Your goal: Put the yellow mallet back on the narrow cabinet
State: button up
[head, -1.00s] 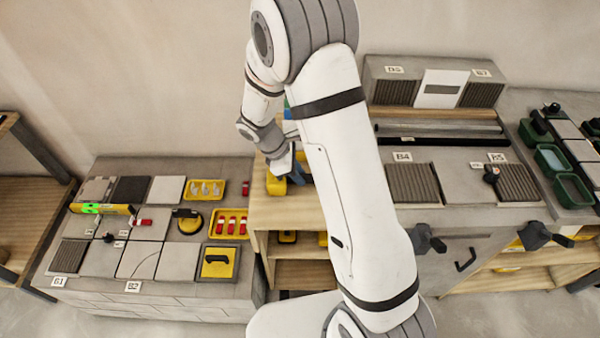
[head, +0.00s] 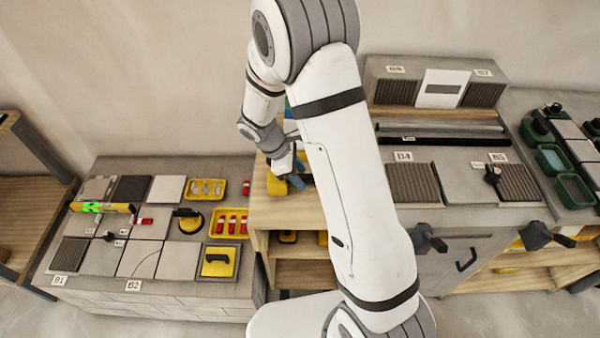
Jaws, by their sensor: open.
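The narrow cabinet (head: 285,212) has a light wooden top and open shelves, and stands in the middle between the tiled bench and the grey counter. A yellow object (head: 276,186), which looks like the mallet, is on its top near the left edge. Its handle cannot be made out. My gripper (head: 291,183) is low over the cabinet top, right beside the yellow object, and is open. My arm hides the right part of the cabinet top, and I cannot tell whether the fingers touch the yellow object.
The grey counter (head: 455,185) at the right carries ribbed tiles. Yellow items sit on the cabinet's shelf (head: 287,237).

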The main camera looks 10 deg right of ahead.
jog(key=v, duration=0.7)
jog(key=shift+a+r+b, duration=0.15)
jog(key=shift+r+b, duration=0.15)
jog(key=shift+b, duration=0.1)
jog(key=shift+r, duration=0.25)
jog(key=s+d+r+m+t+y, duration=0.2)
jog(key=s+d+r+m, duration=0.2)
jog(key=s+r+m, duration=0.3)
jog(key=s+d+r+m+t+y, duration=0.2)
jog(key=s+r+m, duration=0.5)
jog(key=s, duration=0.5)
jog(key=shift+s+d+r+m+y, duration=0.25)
jog(key=shift+d+r+m+y, duration=0.15)
jog(key=shift+d+m+y, duration=0.5)
jog(key=shift+d, duration=0.2)
jog(key=shift+c, duration=0.6)
jog(key=shift+c, duration=0.4)
